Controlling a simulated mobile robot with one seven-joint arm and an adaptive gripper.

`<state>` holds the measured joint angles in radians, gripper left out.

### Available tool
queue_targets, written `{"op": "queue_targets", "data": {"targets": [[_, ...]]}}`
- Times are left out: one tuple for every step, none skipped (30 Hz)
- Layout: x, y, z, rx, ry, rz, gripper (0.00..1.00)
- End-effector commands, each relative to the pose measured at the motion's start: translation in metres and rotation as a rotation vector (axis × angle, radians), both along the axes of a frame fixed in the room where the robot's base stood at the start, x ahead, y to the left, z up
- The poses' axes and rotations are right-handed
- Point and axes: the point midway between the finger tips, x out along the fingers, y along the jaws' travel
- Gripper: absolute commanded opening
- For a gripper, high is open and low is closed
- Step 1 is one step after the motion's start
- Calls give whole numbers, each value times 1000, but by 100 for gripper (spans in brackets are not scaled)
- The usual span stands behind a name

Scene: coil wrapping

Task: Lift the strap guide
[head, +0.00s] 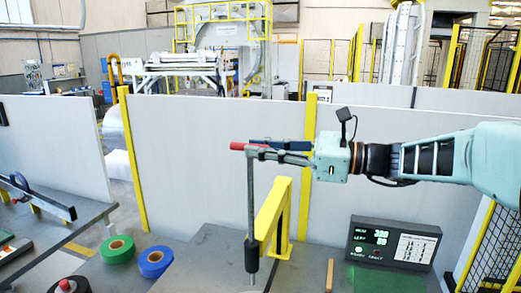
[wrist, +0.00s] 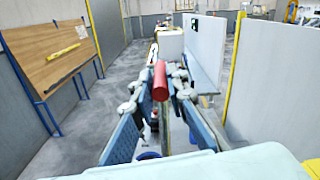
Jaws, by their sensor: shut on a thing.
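The strap guide appears to be a grey upright rod (head: 251,205) with a red grip across its top and a black sleeve near its lower end. My gripper (head: 265,151) reaches in from the right and is shut at the red grip. In the wrist view the red grip (wrist: 160,80) sits between the fingertips of my gripper (wrist: 161,88). The rod hangs about vertical in front of a yellow bracket (head: 273,215). Its lower tip shows against the grey bench top, and I cannot tell whether it touches.
A green roll (head: 118,249) and a blue roll (head: 156,262) lie at lower left. A display box (head: 392,243) stands at right by a green mat (head: 385,278). Pale partition panels (head: 215,165) with yellow posts stand behind. A wooden board (wrist: 52,56) is at left in the wrist view.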

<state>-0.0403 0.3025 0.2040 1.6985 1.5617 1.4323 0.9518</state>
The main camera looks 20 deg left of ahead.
Motion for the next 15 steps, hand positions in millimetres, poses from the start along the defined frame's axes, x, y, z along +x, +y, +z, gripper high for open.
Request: {"op": "queue_targets", "data": {"targets": [[2,0,9,13,-12,-6,0],[1,0,9,13,-12,-6,16],[1,0,9,12,-12,-5,20],[1,0,8,11,-11,-5,23],[1,0,8,10,-11,-5,26],[1,0,7,10,-9,-4,30],[1,0,7,9,-9,-4,30],[1,0,6,9,-8,-5,30],[1,0,6,9,-7,-4,30],[1,0,6,9,-7,-4,30],[1,0,5,8,-6,-4,30],[1,0,5,7,-6,-3,30],[1,0,5,7,-6,-3,30],[1,0,5,7,-5,-3,30],[1,-1,4,7,-5,-4,30]]}}
